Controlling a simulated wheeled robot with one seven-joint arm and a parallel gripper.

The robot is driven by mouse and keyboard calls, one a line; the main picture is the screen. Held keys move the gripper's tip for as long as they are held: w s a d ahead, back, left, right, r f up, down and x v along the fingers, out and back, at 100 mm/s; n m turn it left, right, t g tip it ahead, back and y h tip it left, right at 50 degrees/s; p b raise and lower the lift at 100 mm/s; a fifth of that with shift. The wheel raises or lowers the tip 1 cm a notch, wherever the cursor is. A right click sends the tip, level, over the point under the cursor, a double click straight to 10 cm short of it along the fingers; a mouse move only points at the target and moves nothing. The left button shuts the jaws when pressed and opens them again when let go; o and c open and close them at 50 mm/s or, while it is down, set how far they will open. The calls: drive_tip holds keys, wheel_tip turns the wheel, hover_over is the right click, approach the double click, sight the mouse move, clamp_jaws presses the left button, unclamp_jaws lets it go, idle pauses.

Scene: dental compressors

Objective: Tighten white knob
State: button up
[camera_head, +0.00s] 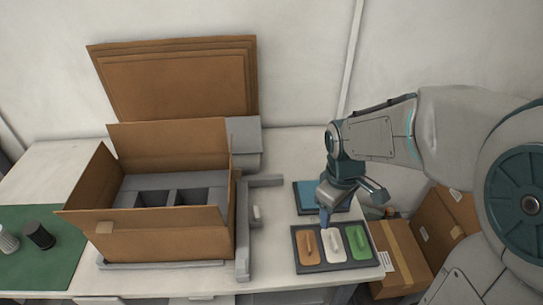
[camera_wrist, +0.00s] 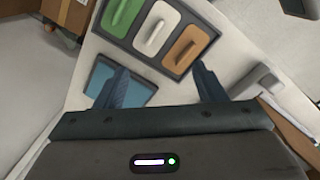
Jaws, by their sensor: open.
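A ribbed white knob (camera_head: 8,240) shows at the left edge of the head view, partly cut off, on a green mat (camera_head: 60,268). A black ribbed knob (camera_head: 40,236) is beside it. My gripper (camera_head: 345,206) is far to the right, above the table by a dark tray (camera_head: 296,258). In the wrist view my gripper (camera_wrist: 160,76) is open, with nothing between its fingers. The tray (camera_wrist: 178,68) holds orange (camera_wrist: 186,46), white (camera_wrist: 157,28) and green (camera_wrist: 121,14) pieces with raised handles. The white knob is outside the wrist view.
An open cardboard box (camera_head: 165,244) with a grey insert stands between the mat and my gripper. A grey bracket (camera_head: 243,235) lies right of it. A blue pad (camera_head: 308,193) is behind the tray. Cardboard boxes (camera_head: 398,262) stand right of the table.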

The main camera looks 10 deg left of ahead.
drive_tip(key=w+a+n+g+y+p, duration=0.1)
drive_tip(key=w+a+n+y+p, duration=0.2)
drive_tip(key=a+n, duration=0.35)
drive_tip(key=n+g+y+p, duration=0.1)
drive_tip(key=n+y+p, duration=0.15)
drive_tip(key=n, duration=0.25)
approach(258, 211)
drive_tip(key=x, duration=0.8)
drive_tip(key=shift+s+a+f, duration=0.1)
drive_tip(key=shift+s+a, duration=0.05)
drive_tip(key=shift+h, duration=0.25)
drive_tip(key=c, duration=1)
